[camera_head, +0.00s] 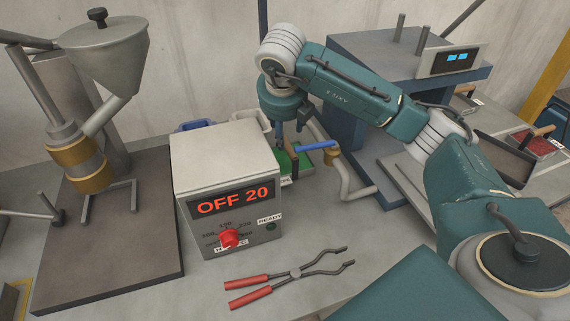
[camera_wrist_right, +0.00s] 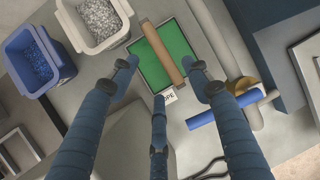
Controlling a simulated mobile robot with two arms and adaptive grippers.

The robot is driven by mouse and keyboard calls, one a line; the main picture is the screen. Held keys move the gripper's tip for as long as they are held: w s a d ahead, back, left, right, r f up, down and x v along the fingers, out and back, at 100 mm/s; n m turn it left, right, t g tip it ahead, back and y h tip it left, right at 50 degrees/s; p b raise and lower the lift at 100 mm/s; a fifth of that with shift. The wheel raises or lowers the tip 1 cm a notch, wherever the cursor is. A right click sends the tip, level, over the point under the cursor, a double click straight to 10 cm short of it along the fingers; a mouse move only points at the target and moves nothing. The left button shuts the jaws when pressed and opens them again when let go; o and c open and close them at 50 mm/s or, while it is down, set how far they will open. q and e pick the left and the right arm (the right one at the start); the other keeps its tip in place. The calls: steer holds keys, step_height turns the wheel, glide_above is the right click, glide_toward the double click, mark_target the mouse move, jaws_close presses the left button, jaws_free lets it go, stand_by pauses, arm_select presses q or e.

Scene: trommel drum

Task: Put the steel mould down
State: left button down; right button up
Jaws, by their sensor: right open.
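I cannot single out a steel mould for certain in either view. My right gripper (camera_head: 281,135) hangs behind the white heater box, which partly hides it in the head view. In the right wrist view the fingers of this gripper (camera_wrist_right: 160,78) are spread apart with nothing between them. Below them is a green-floored tray (camera_wrist_right: 181,32) with a brown bar (camera_wrist_right: 160,50) lying across it and a white label at its near edge. The fingers look above the tray; I cannot tell the exact gap. My left gripper is not in view.
The heater box (camera_head: 225,165) reads "OFF 20". Red-handled tongs (camera_head: 294,274) lie in front of it. A hopper machine (camera_head: 103,60) stands left. A blue-handled pipe (camera_wrist_right: 225,110) lies close right.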

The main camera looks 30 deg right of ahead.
mark_target(286, 146)
steer(key=x, duration=0.5)
steer(key=shift+d+p, duration=0.1)
steer(key=shift+p, duration=0.25)
steer(key=p+x, duration=0.1)
steer(key=x, duration=0.4)
steer(key=shift+w+f+p, duration=0.1)
steer(key=shift+w+p, duration=0.05)
steer(key=shift+p, duration=0.2)
steer(key=shift+f+b, duration=0.25)
steer(key=shift+b, duration=0.2)
jaws_close()
steer(key=shift+r, duration=0.1)
